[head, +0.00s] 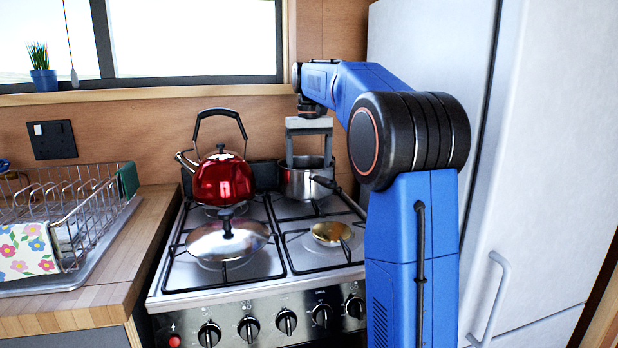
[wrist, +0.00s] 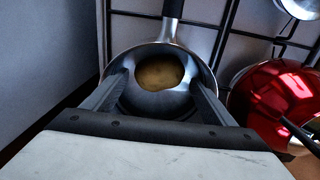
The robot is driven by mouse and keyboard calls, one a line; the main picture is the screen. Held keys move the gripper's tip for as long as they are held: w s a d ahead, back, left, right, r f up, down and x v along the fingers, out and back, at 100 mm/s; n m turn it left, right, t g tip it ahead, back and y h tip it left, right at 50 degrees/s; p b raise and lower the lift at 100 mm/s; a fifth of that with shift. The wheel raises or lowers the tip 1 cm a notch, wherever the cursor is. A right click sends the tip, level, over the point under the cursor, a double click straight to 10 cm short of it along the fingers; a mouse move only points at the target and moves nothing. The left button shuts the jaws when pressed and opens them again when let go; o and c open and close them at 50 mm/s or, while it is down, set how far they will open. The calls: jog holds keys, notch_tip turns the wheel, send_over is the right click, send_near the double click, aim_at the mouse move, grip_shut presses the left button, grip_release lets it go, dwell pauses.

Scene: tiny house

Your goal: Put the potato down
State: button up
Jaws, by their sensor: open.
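The potato (wrist: 160,73) is brown and rounded. In the wrist view it lies inside a steel saucepan (wrist: 201,72), toward the handle side. In the head view the saucepan (head: 300,184) stands on the back right burner, and its wall hides the potato. My gripper (head: 309,164) points down over the saucepan, with its fingers reaching to the pan's opening. In the wrist view my gripper (wrist: 160,84) is open, with one finger on each side of the potato and gaps between. I cannot tell how far the fingertips are above the pan's bottom.
A red kettle (head: 224,180) stands left of the saucepan. The fridge (head: 540,150) is close on the right. A dish rack (head: 70,215) stands on the left counter.

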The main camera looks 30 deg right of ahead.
notch_tip(320, 180, up, 8)
jog(key=shift+r, duration=0.15)
dwell(0.6)
